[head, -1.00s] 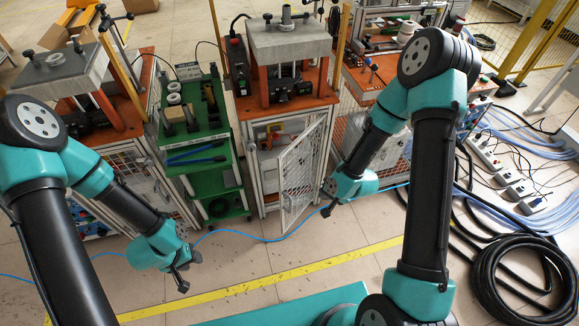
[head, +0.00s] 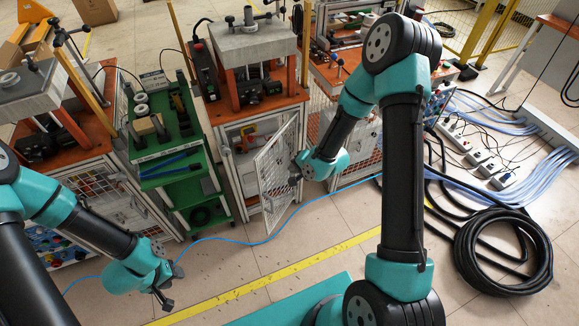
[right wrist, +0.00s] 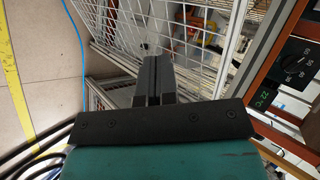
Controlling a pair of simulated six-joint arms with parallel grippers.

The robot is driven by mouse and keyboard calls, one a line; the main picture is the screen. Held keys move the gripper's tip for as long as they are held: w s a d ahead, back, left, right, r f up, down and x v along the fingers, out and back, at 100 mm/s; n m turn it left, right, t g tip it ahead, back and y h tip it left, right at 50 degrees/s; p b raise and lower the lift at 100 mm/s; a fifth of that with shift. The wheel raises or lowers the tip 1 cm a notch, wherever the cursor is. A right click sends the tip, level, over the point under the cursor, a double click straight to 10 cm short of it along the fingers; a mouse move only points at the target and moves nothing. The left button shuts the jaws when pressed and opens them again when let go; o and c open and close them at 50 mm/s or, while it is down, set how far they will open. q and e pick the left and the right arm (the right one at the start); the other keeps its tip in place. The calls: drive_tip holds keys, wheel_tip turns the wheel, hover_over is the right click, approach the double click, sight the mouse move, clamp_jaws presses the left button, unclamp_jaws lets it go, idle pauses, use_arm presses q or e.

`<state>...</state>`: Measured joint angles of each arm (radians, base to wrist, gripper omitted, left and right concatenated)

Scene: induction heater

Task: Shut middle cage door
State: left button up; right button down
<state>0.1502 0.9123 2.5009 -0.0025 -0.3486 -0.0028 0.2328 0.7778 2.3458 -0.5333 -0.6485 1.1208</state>
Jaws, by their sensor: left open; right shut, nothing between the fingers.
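The middle cage door (head: 275,172), a white wire-mesh panel in a light frame, stands swung out from the middle cabinet. It is hinged at the right, with its free edge toward me; the cabinet opening (head: 238,150) shows at its left. My right gripper (head: 296,175) is shut and empty at the right, outer side of the door; I cannot tell whether it touches. In the right wrist view its closed fingers (right wrist: 153,80) point toward the door mesh (right wrist: 118,28). My left gripper (head: 170,285) is open and empty above the floor, front left, away from the door.
A green tool cart (head: 177,165) stands left of the middle cabinet. A left cabinet (head: 110,195) and a right cabinet (head: 365,135) flank them. A blue hose (head: 270,238) crosses the floor. A black cable coil (head: 503,255) lies right. The floor before the door is open.

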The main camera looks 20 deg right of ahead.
sight(266, 166)
drive_tip(key=x, duration=0.3)
drive_tip(key=r+x, duration=0.1)
drive_tip(key=x, duration=0.3)
drive_tip(key=w+x, duration=0.1)
drive_tip(key=x, duration=0.2)
drive_tip(key=shift+w+a+f, duration=0.1)
drive_tip(key=shift+w+a, duration=0.05)
drive_tip(key=shift+a, duration=0.4)
drive_tip(key=shift+w+a, duration=0.35)
drive_tip(key=shift+w, duration=0.2)
drive_tip(key=shift+w, duration=0.1)
